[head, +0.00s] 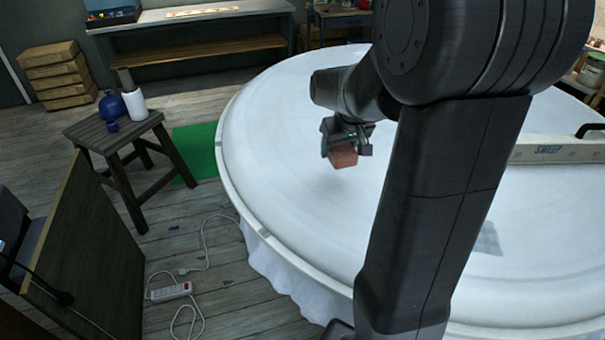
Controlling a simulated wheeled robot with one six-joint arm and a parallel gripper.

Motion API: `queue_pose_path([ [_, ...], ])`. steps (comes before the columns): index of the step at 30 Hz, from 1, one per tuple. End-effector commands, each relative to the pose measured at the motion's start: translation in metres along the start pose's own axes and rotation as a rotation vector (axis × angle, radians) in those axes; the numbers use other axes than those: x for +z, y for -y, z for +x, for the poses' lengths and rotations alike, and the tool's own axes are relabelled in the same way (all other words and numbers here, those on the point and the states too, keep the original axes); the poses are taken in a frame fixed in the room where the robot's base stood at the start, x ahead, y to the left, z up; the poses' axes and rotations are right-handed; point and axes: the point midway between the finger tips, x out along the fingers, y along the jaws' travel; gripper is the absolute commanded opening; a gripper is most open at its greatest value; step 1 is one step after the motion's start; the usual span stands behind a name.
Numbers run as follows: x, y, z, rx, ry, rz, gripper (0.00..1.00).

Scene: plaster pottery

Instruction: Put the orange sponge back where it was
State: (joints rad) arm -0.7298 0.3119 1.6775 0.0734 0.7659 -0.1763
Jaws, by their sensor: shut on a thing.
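The orange sponge (343,159) is a small brownish-orange block in the middle of the head view. My gripper (346,149) is shut on it and points downward. Sponge and gripper appear above the large round white surface (290,130), with a faint shadow below. The gap between the sponge and the surface is hard to judge. My arm covers part of the right side of the round surface.
A dark wooden stool (112,126) at the left bears a blue jug (112,106) and a white bottle (135,106). A beam marked SWEEP (560,150) lies across the right side. A power strip (170,291) and cables lie on the floor.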

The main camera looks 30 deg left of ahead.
Motion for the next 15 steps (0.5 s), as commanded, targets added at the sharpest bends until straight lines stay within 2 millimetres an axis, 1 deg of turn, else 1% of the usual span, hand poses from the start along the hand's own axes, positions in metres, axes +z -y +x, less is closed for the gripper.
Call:
queue_pose_path([
  [2, 0.000, 0.001, 0.001, 0.000, 0.001, -0.001, 0.37],
  [4, 0.003, 0.001, 0.007, -0.001, 0.002, -0.001, 0.37],
  [10, 0.018, 0.001, 0.041, -0.001, 0.005, -0.001, 0.37],
  [12, 0.021, 0.001, 0.050, -0.001, 0.004, -0.002, 0.37],
  [15, 0.024, 0.001, 0.057, 0.000, 0.002, -0.002, 0.37],
])
